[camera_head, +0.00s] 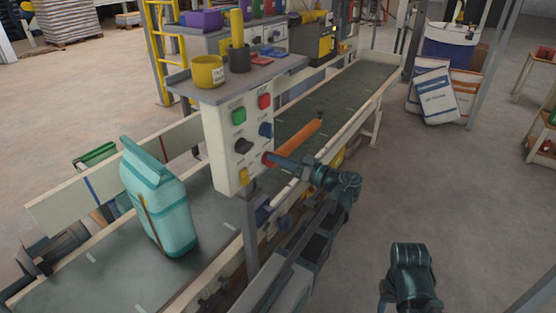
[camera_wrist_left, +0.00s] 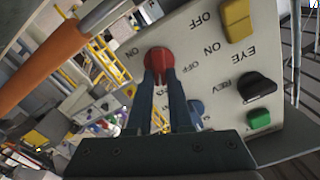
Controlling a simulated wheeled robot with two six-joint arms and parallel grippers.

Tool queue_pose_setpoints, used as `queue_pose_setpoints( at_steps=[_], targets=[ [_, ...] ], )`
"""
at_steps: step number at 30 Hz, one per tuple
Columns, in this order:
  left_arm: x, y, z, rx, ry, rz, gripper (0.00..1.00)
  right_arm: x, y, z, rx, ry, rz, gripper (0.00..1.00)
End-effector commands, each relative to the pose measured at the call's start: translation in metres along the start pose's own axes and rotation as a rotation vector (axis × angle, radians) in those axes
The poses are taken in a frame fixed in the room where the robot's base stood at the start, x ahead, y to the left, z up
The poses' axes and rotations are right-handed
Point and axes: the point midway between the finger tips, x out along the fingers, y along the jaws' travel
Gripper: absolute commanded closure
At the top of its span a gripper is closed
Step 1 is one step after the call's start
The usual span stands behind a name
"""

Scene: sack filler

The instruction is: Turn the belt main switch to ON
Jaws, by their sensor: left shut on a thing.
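The control panel (camera_head: 232,140) is a cream board standing over the conveyor belt (camera_head: 205,245). Its red knob (camera_wrist_left: 158,60) shows in the left wrist view between the fingertips, with an ON label beside it. In the head view only a bit of this red knob (camera_head: 266,159) shows at the panel's lower right. My left gripper (camera_head: 276,162) is shut on the red knob; it also shows in the left wrist view (camera_wrist_left: 160,78). The fingers hide part of the knob, so its exact pointing is hard to tell. My right gripper's fingers are not visible.
The panel also carries a black knob (camera_wrist_left: 256,86), a yellow switch (camera_wrist_left: 237,20), a green button (camera_wrist_left: 260,119) and a blue knob (camera_head: 265,130). An orange bar (camera_head: 297,138) lies close behind my left gripper. A teal sack (camera_head: 160,205) stands on the belt.

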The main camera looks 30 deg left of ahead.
Motion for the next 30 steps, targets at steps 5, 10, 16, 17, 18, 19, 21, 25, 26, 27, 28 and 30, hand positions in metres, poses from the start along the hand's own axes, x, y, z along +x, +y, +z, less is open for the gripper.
queue_pose_setpoints(
  at_steps=[5, 10, 16, 17, 18, 19, 21, 25, 26, 27, 28, 30],
  targets=[
    [-0.0003, 0.0025, 0.0006, 0.166, 0.0, 0.001, 1.0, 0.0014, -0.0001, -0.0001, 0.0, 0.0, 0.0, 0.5],
    [-0.0004, 0.0044, 0.0012, 0.328, -0.001, 0.001, 1.0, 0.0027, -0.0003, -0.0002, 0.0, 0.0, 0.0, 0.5],
    [-0.0004, 0.0064, 0.0022, 0.518, -0.001, 0.001, 1.0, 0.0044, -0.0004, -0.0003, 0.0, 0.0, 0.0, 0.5],
    [-0.0004, 0.0067, 0.0023, 0.546, -0.001, 0.001, 1.0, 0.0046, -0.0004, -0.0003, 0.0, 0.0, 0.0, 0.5],
    [-0.0004, 0.0072, 0.0026, 0.585, -0.001, 0.001, 1.0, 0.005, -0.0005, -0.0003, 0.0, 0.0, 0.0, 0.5],
    [-0.0004, 0.0074, 0.0028, 0.613, -0.001, 0.002, 1.0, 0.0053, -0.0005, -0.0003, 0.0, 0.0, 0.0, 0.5],
    [-0.0004, 0.008, 0.0032, 0.678, -0.001, 0.002, 1.0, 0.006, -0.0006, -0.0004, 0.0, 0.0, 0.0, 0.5],
    [-0.0004, 0.0089, 0.0042, 0.791, -0.001, 0.002, 1.0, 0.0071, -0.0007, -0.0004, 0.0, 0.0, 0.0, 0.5],
    [-0.0004, 0.0091, 0.0044, 0.816, -0.001, 0.002, 1.0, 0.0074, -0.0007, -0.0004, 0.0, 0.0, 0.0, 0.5],
    [-0.0004, 0.0093, 0.0046, 0.848, -0.001, 0.002, 1.0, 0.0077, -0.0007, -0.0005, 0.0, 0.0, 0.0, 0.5],
    [-0.0005, 0.0095, 0.0048, 0.872, -0.001, 0.002, 1.0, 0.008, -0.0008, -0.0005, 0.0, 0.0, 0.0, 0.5],
    [-0.0005, 0.0099, 0.0053, 0.922, -0.001, 0.002, 1.0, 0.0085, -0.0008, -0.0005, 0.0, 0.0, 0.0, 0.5]
  ],
)
